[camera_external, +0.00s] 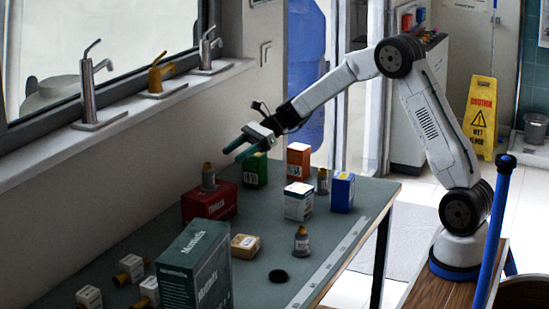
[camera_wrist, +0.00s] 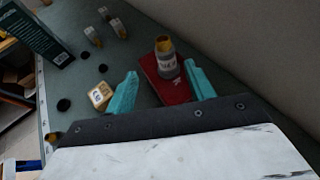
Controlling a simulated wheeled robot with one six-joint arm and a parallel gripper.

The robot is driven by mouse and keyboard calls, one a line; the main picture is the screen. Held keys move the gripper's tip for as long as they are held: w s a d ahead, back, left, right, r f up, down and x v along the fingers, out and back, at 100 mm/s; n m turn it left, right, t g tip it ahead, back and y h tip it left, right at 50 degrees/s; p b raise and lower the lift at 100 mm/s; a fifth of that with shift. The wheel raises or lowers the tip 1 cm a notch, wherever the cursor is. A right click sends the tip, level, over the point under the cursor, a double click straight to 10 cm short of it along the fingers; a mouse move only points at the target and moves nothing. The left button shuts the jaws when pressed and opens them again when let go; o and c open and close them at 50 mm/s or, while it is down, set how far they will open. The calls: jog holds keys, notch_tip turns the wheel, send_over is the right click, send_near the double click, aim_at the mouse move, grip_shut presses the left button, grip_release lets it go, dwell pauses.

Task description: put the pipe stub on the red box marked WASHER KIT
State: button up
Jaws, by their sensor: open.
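A red box (camera_external: 209,203) lies on the bench near the wall; its lettering is too small to read surely. A grey, labelled bottle-like piece with a yellowish top (camera_external: 209,177), possibly the pipe stub, stands upright on it. The wrist view shows this piece (camera_wrist: 165,58) on the red box (camera_wrist: 168,88), framed between my teal fingers. My gripper (camera_external: 238,148) is open and empty, above and behind the box, apart from both. Similar grey pieces stand beside the blue box (camera_external: 322,182) and near the front edge (camera_external: 301,241).
A tall dark green box (camera_external: 196,268) stands in front. Green (camera_external: 255,170), orange (camera_external: 298,162), white (camera_external: 299,202) and blue (camera_external: 342,192) boxes stand towards the far end. A tan box (camera_external: 245,246) and a black disc (camera_external: 278,276) lie mid-bench. Several small yellow-ended pieces lie front left.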

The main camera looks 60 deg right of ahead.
jog(key=s+a+r+n+g+h, duration=0.1)
jog(key=s+a+r+n+g, duration=0.2)
jog(key=s, duration=0.6)
jog(key=s+a+r+n+h, duration=0.1)
jog(key=s+r+n+h, duration=0.1)
jog(key=s+n, duration=0.45)
jog(key=s+a+r+n+g+h, duration=0.1)
jog(key=s+a+r+n+g, duration=0.15)
jog(key=s, duration=0.75)
jog(key=s+d+f+n+h, duration=0.1)
jog(key=s+n, duration=0.3)
jog(key=s, duration=0.4)
jog(key=s+d+f+n+h, duration=0.1)
jog(key=s+d+n+h, duration=0.3)
jog(key=s, duration=0.4)
jog(key=s+d+f+n+h, duration=0.1)
jog(key=s+d+n+h, duration=0.1)
jog(key=s, duration=0.6)
jog(key=shift+d+f+n, duration=0.25)
jog(key=shift+d+n, duration=0.2)
jog(key=shift+n, duration=0.45)
